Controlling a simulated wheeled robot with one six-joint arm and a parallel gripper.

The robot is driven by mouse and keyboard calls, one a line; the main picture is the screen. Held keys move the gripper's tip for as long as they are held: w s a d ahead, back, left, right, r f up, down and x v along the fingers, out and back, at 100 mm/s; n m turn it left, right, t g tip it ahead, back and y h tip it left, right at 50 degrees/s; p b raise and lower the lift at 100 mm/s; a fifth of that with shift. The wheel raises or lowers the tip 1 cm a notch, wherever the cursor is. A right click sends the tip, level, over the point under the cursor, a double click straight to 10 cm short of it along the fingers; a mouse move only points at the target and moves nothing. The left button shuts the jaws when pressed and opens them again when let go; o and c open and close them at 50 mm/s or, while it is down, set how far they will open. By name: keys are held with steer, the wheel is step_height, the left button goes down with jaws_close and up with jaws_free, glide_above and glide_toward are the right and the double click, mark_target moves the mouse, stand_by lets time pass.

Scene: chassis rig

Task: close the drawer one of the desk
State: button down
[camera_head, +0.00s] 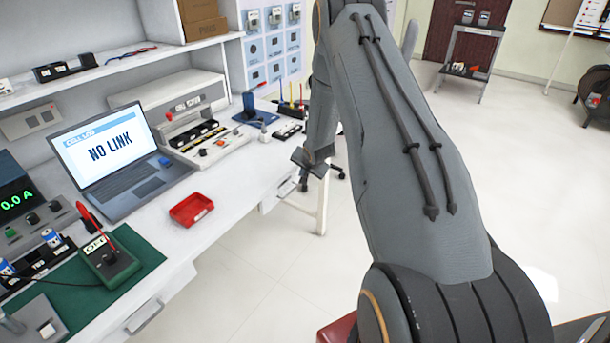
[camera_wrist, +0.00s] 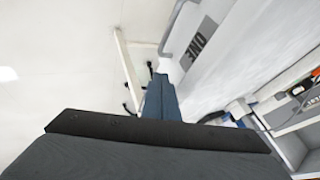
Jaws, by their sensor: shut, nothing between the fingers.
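The white desk (camera_head: 222,222) runs along the left of the head view. A drawer front (camera_head: 276,194) shows at its far front edge, just left of my gripper; I cannot tell how far it stands out. In the wrist view, drawer one (camera_wrist: 215,60) is a pale front with a dark "ONE" label and a grey bar handle (camera_wrist: 174,27). My gripper (camera_head: 304,184) points down beside the desk's front edge, shut and empty. In the wrist view, its closed fingers (camera_wrist: 158,88) are beside the drawer front; contact cannot be told.
On the desk are a laptop (camera_head: 118,162), a red tray (camera_head: 191,209) and a green meter (camera_head: 108,259) on a green mat. Another handle (camera_head: 146,316) shows at the near desk front. A desk leg (camera_head: 322,205) stands by my gripper. The floor (camera_head: 490,160) to the right is open.

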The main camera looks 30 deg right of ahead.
steer(key=s+r, duration=0.8)
steer(key=s, duration=0.1)
steer(key=s+a+r+n+g, duration=0.2)
steer(key=s+a+r, duration=0.3)
steer(key=s, duration=0.5)
steer(key=s+a+r+n+g, duration=0.2)
steer(key=s+a+r+n, duration=0.3)
steer(key=s+a, duration=0.4)
steer(key=s+a+r+n+g+y, duration=0.1)
steer(key=s+a+r+n, duration=0.3)
steer(key=s+a, duration=0.4)
steer(key=s+g, duration=0.1)
steer(key=s, duration=0.1)
steer(key=shift+s+r, duration=0.4)
steer(key=shift+a, duration=0.1)
